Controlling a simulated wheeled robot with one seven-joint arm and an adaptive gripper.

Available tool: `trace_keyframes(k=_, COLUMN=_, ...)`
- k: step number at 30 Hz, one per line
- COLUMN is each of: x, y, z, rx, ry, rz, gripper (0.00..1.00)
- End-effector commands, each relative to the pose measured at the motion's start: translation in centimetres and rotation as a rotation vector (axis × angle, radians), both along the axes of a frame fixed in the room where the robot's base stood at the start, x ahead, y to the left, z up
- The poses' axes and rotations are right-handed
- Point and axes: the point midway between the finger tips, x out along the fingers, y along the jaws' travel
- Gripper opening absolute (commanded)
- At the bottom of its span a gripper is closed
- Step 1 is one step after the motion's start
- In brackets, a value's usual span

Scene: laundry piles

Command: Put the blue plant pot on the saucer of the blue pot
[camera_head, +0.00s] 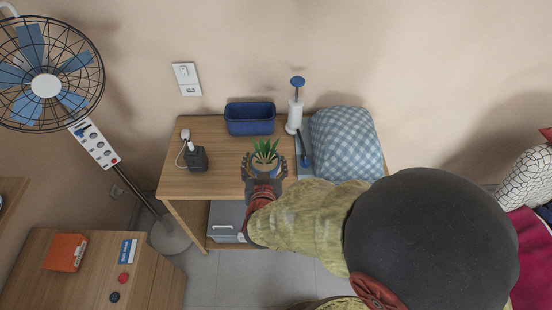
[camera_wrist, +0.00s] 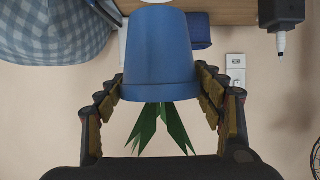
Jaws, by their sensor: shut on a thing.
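The blue plant pot (camera_wrist: 158,55) with green spiky leaves is held between the fingers of my gripper (camera_head: 265,175), which is shut on its sides. In the wrist view, which is turned upside down, the fingers flank the pot on both sides. In the head view the leaves and the tan top of the pot (camera_head: 265,163) show over the front part of the wooden table (camera_head: 215,180). Its height above the table is hard to tell. A white rounded shape (camera_wrist: 152,1) at the top of the wrist view may be a saucer; I cannot tell.
A blue rectangular container (camera_head: 250,120) stands at the back of the table. A white roll on a stand (camera_head: 295,117) and a checkered pillow (camera_head: 347,145) are to the right. A dark device (camera_head: 196,160) is at left. The tabletop between the device and the pot is clear.

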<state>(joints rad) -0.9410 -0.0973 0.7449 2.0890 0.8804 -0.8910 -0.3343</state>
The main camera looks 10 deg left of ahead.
Motion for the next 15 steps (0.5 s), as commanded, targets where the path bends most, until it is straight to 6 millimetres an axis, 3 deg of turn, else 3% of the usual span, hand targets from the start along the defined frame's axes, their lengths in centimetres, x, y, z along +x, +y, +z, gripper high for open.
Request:
trace_keyframes(k=11, x=8.1, y=1.8, z=-3.9, rx=0.001, ry=-0.002, rz=-0.004, gripper=0.30)
trace_keyframes(k=15, x=9.9, y=2.3, z=-6.6, rx=-0.001, ry=0.000, rz=-0.002, gripper=0.30)
